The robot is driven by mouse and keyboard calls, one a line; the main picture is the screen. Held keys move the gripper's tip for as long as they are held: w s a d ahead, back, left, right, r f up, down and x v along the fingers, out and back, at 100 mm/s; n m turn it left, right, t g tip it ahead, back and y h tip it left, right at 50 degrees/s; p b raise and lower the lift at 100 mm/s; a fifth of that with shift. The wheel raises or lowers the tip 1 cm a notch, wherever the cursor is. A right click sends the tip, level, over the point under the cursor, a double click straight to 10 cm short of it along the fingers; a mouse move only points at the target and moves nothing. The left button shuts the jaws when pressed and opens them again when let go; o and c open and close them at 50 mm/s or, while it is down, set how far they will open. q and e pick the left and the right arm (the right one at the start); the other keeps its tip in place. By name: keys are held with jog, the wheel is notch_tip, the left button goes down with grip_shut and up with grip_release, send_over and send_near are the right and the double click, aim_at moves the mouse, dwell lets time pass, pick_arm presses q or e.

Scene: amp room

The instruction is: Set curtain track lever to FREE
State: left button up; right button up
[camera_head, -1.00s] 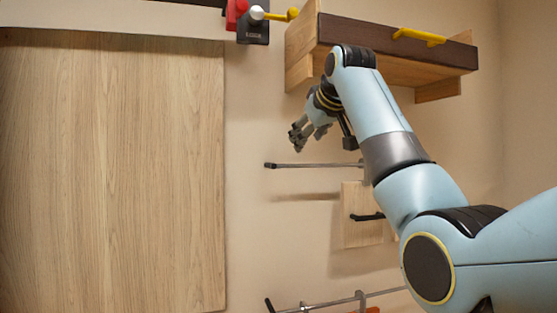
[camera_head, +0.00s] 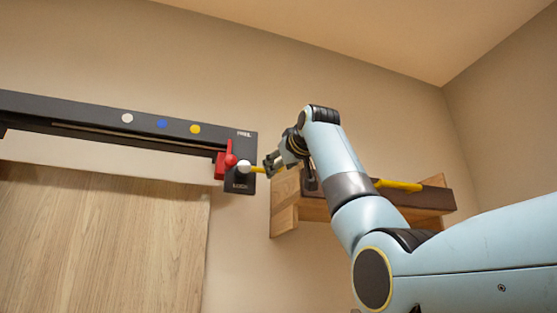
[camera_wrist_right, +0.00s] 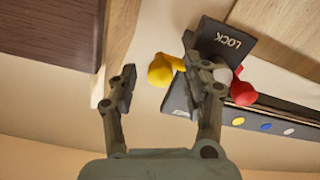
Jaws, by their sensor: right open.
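The curtain track lever (camera_head: 258,170) has a white hub and a yellow arm pointing right from the track's end plate. The plate (camera_head: 246,146) carries a FREE label near its top and a LOCK label near its bottom. My right gripper (camera_head: 271,163) is at the lever's outer end and partly hides it. In the right wrist view the yellow knob (camera_wrist_right: 160,70) shows ahead of the open fingers (camera_wrist_right: 158,62), nearer the right-hand finger. I cannot tell whether they touch. My left gripper is out of view.
A red piece (camera_head: 222,164) with a ball sits left of the hub. The dark track (camera_head: 90,112) bears white, blue and yellow dots. A wooden shelf (camera_head: 285,222) with a yellow handle (camera_head: 398,185) is close under and behind my right arm. A wood panel (camera_head: 100,240) hangs at left.

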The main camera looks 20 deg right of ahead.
jog(key=shift+w+f, duration=0.1)
jog(key=shift+w, duration=0.85)
grip_shut()
